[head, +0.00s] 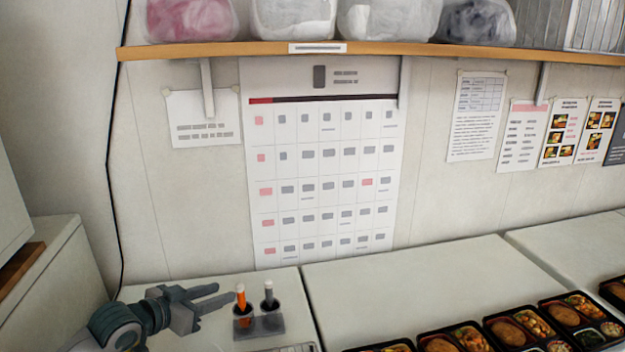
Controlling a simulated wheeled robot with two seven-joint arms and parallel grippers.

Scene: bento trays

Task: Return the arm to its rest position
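My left gripper (222,293) is at the lower left, above the white counter, with its arm coming in from the bottom left. Its two dark grey fingers point right with a gap between them, and I see nothing held in it. The fingertips show just left of a small grey holder (259,327). An orange stick-like item (241,300) and a grey one (269,292) stand upright in the holder. I cannot tell whether the fingertips touch the orange item; they look apart. My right gripper is not in view.
Several black bento trays (508,334) with food line the counter at the lower right. A wooden shelf (420,48) with bags runs along the wall above. A white cabinet (62,270) stands at the left. The white counter (400,285) behind the trays is clear.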

